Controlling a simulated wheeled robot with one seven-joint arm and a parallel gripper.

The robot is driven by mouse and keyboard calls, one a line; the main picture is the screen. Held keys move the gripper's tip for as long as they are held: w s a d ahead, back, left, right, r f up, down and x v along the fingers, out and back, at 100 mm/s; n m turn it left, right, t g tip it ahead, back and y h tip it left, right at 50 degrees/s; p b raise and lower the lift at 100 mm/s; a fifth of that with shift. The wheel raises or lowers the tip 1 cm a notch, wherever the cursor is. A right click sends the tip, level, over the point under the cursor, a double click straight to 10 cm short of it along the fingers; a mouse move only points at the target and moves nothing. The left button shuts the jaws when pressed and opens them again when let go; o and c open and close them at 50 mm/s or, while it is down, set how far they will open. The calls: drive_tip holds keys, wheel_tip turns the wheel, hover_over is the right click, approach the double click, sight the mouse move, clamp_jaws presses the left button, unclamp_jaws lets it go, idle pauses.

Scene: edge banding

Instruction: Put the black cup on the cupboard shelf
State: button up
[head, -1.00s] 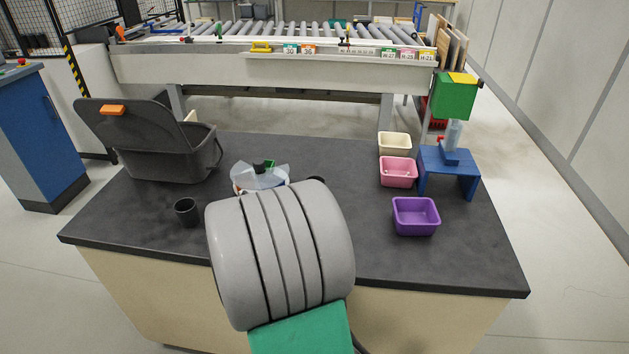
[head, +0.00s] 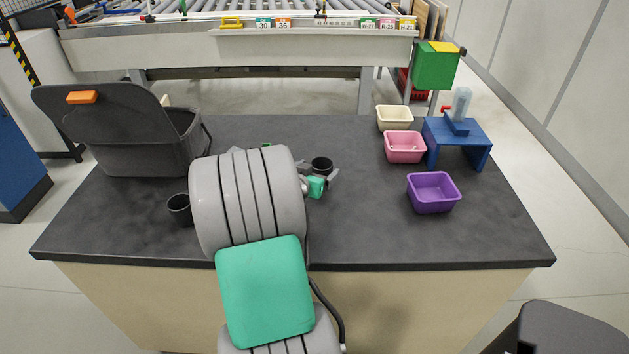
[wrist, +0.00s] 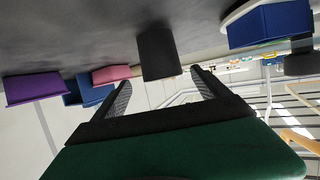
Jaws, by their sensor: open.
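A black cup (head: 321,164) stands upright on the dark worktop, just beyond my gripper (head: 318,177). In the wrist view the black cup (wrist: 158,50) is ahead of and between the two fingers of my gripper (wrist: 160,80). The jaws are open with nothing held; the cup appears slightly beyond the fingertips. A second dark cup (head: 180,210) stands on the worktop to the left of my arm. I cannot make out a cupboard shelf in these views.
A grey lidded crate (head: 145,145) is at the worktop's back left. Cream (head: 393,117), pink (head: 405,147) and purple (head: 434,193) bins and a blue stand (head: 457,135) are at right. The front right worktop (head: 400,235) is clear. A conveyor (head: 240,45) runs behind.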

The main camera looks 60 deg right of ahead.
sight(325, 165)
drive_tip(key=shift+w+f, duration=0.1)
drive_tip(key=shift+f, duration=0.5)
drive_tip(key=shift+d, duration=0.2)
drive_tip(key=x, duration=0.7)
drive_tip(key=shift+w+d+p, duration=0.1)
drive_tip(key=shift+d+p, duration=0.1)
drive_tip(key=shift+p, duration=0.15)
drive_tip(key=shift+c, duration=0.3)
drive_tip(key=c, duration=1.5)
